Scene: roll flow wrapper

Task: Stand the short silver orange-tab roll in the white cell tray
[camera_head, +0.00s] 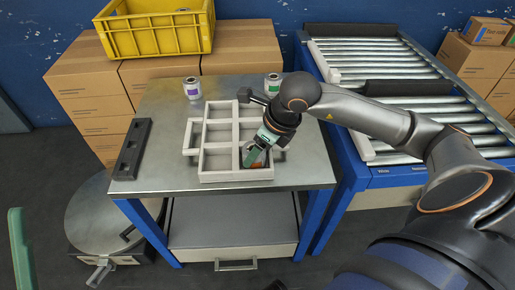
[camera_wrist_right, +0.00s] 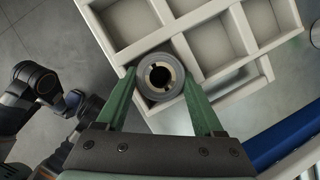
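The white cell tray (camera_head: 203,168) lies on the metal table, with several open square cells; it also fills the top of the right wrist view (camera_wrist_right: 126,54). My right gripper (camera_head: 256,148) points down at the tray's front right cell. In the right wrist view its green fingers (camera_wrist_right: 160,80) press on both sides of a round roll (camera_wrist_right: 160,52), seen end-on with a dark centre hole. In the head view a bit of orange shows on this roll (camera_head: 258,157), mostly behind the fingers. Whether it touches the cell floor is unclear. One green finger of my left gripper (camera_head: 18,240) shows at the left edge.
A purple-label roll (camera_head: 192,90) and a green-label roll (camera_head: 273,86) stand behind the tray. A dark slotted block (camera_head: 131,150) lies left on the table. A yellow crate (camera_head: 155,35) sits on cardboard boxes behind. A roller conveyor (camera_head: 400,75) is at right.

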